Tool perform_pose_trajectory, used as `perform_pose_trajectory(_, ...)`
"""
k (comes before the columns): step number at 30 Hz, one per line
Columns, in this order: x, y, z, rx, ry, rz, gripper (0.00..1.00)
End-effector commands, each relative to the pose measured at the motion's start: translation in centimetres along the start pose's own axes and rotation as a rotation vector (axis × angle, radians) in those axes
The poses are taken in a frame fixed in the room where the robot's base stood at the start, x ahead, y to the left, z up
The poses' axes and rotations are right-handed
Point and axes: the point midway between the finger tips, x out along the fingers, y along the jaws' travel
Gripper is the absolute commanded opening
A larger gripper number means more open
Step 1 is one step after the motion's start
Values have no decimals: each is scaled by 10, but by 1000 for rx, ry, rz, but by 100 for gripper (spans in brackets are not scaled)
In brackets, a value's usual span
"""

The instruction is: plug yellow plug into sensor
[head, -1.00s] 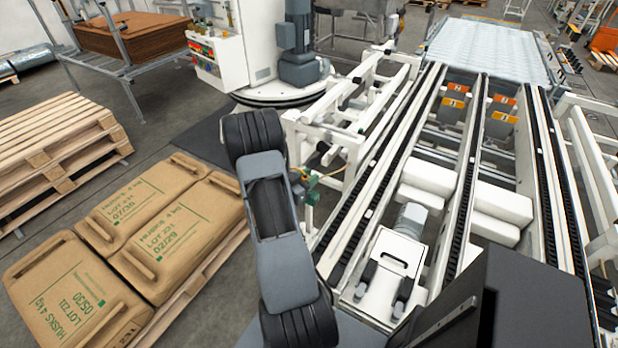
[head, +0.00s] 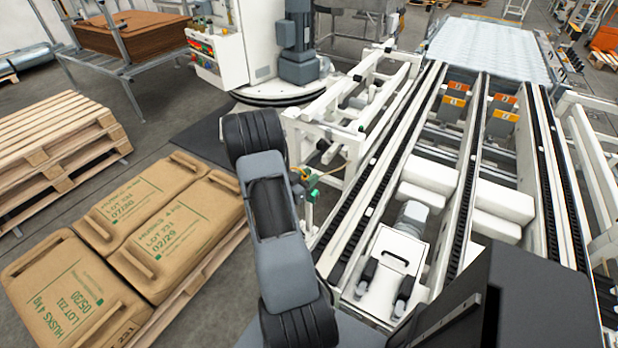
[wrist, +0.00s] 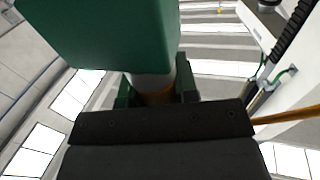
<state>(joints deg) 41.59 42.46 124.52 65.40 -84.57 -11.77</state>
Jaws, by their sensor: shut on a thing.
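In the wrist view my gripper (wrist: 157,92) is shut on the yellow plug (wrist: 155,99), which shows as an orange-yellow band between the two fingers. A light grey round barrel lies just beyond the plug, against the underside of a large green block, seemingly the sensor (wrist: 100,35). I cannot tell how deep the plug sits, because the gripper and block hide the joint. A yellow cable (wrist: 290,115) runs off to the right. In the head view, small green and yellow parts (head: 312,181) show beside my arm, and the arm hides most of the gripper there.
A white conveyor frame (head: 345,150) stands close to the right of the gripper. Brown sacks (head: 150,225) lie on a pallet at left, with stacked empty pallets (head: 50,145) behind. A white machine with a grey motor (head: 295,45) stands at the back.

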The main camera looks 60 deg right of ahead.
Motion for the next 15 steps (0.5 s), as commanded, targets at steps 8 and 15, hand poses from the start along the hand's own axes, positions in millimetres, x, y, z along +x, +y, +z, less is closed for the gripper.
perform_pose_trajectory(8, 0, 0, 1, -2, -3, 0, 41)
perform_pose_trajectory(15, 0, 0, 1, -1, -2, 0, 57)
